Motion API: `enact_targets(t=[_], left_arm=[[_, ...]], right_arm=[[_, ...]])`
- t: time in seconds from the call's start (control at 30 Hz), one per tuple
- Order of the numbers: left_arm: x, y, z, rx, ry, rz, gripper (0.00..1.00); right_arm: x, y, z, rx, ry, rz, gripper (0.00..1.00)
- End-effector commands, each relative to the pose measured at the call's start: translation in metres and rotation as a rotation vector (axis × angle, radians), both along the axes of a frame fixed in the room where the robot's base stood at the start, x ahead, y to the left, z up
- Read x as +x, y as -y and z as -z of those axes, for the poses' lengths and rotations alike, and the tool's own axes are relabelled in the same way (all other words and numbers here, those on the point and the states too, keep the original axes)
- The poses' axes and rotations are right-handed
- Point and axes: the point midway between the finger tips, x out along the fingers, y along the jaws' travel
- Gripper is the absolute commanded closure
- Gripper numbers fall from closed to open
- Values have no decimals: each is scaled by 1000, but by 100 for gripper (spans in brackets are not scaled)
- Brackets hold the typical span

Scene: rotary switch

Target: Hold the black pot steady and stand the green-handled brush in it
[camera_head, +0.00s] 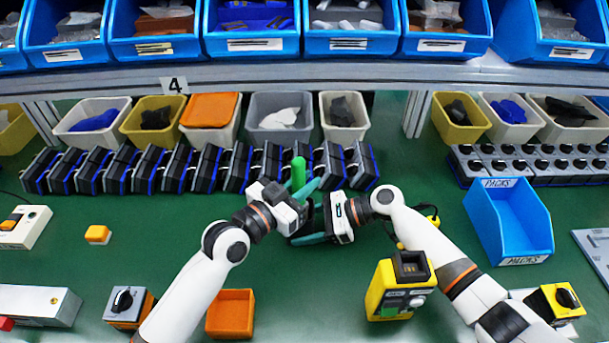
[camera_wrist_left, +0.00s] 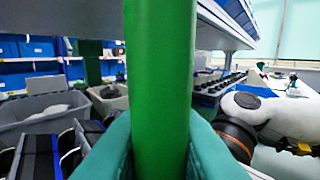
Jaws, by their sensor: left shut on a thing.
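The green brush handle (camera_head: 298,170) stands upright near the middle of the head view. My left gripper (camera_head: 303,189) is shut on it, and the green handle (camera_wrist_left: 160,80) fills the middle of the left wrist view between the teal fingers. My right gripper (camera_head: 313,222) faces left, close beside and slightly below the left one. One of its teal fingers shows low in front. The black pot cannot be made out clearly; the two grippers cover the spot between them. The brush's lower end is hidden too.
A row of black and blue units (camera_head: 115,168) stands just behind the grippers. A blue bin (camera_head: 525,225) is at the right. A yellow box (camera_head: 390,300) stands beside my right forearm, and an orange tray (camera_head: 232,312) lies in front.

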Motion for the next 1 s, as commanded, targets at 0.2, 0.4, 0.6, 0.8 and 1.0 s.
enact_targets(t=[0.2, 0.4, 0.6, 0.8, 1.0], left_arm=[[0, 0, 5, -1, 0, 1, 100], [0, 0, 6, -1, 0, 0, 100], [0, 0, 6, -1, -1, 0, 61], [0, 0, 6, -1, -1, 0, 57], [-4, -5, 7, 1, -1, -1, 57]], right_arm=[[0, 0, 0, 0, 0, 0, 64], [0, 0, 0, 0, 0, 0, 64], [0, 0, 0, 0, 0, 0, 64], [0, 0, 0, 0, 0, 0, 64], [0, 0, 0, 0, 0, 0, 64]])
